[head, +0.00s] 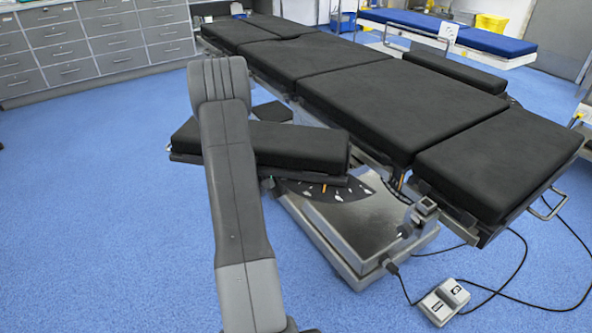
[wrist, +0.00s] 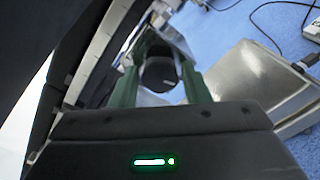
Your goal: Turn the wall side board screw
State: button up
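In the head view a black padded side board (head: 300,148) sticks out from the near side of the operating table (head: 395,100). A second side board (head: 455,72) lies along the far side. In the wrist view a dark round screw knob (wrist: 158,74) with a light mark at its lower edge sits below a board edge. My gripper (wrist: 160,80) has its two green fingers on either side of the knob. They look apart, with narrow gaps beside it; contact is not clear. In the head view my arm hides the gripper and the knob.
The metal table base (head: 350,225) stands close by and shows at right in the wrist view. A foot pedal (head: 444,300) and its black cables lie on the blue floor. Grey drawers (head: 90,40) line the back left. The floor at left is clear.

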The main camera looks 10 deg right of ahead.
jog(key=c, duration=0.6)
jog(key=shift+f, duration=0.1)
jog(key=shift+b, duration=0.35)
jog(key=m+b, duration=0.7)
jog(key=b, duration=0.2)
jog(key=shift+m, duration=0.3)
jog(key=o, duration=1)
